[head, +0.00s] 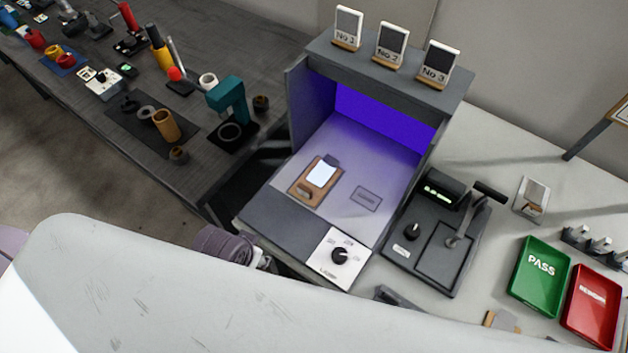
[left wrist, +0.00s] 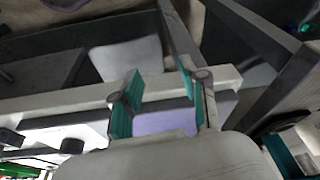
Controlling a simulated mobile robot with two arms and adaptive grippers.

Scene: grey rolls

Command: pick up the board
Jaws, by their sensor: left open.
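A small brown board (head: 306,191) with a white face and a dark clip-like piece at its top lies on the floor of the open grey booth (head: 385,58), left of the middle. Nothing covers it in the head view. My left gripper (left wrist: 158,92) shows in the left wrist view, with its two teal-padded fingers apart and nothing between them. The board cannot be made out in that view. My right gripper is not in view.
A dial panel (head: 337,259) sits at the booth's front. A black device with a lever (head: 440,240) stands to its right, then a green PASS tray (head: 538,285) and a red tray (head: 592,305). A cluttered dark bench (head: 90,125) is at left.

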